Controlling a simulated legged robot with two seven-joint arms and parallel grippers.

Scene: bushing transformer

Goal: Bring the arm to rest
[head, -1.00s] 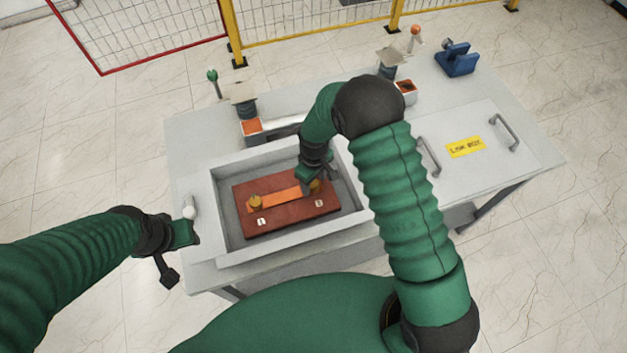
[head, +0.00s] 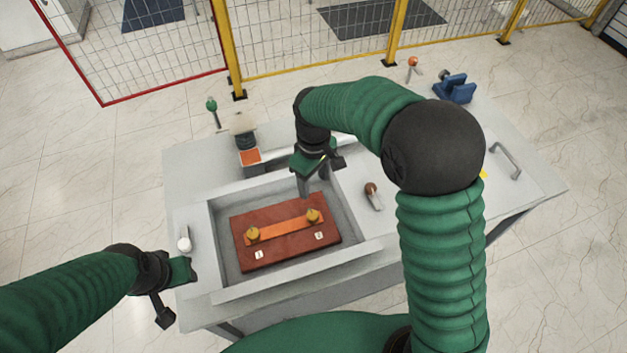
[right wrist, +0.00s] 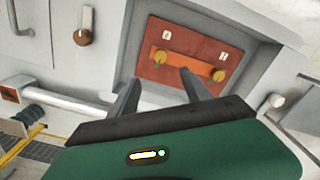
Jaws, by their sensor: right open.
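My right gripper (head: 316,186) is open and empty, raised above the far right part of the recessed box in the table. In the right wrist view its two fingers (right wrist: 162,88) stand apart with nothing between them. Below lies a red-brown board (head: 286,249) with an orange bar (head: 283,230) and two brass knobs, one at each end (head: 253,234) (head: 313,215). The board also shows in the right wrist view (right wrist: 180,75). My left gripper (head: 178,290) is at the left, beside the table's left edge; its jaw opening is not clear.
The grey table (head: 190,160) carries a post with an orange base (head: 249,157), a brown-knobbed lever (head: 372,195), a handle (head: 505,160) and a blue bracket (head: 453,89). A white knob (head: 184,244) is near my left gripper. A yellow-posted fence (head: 397,35) stands behind.

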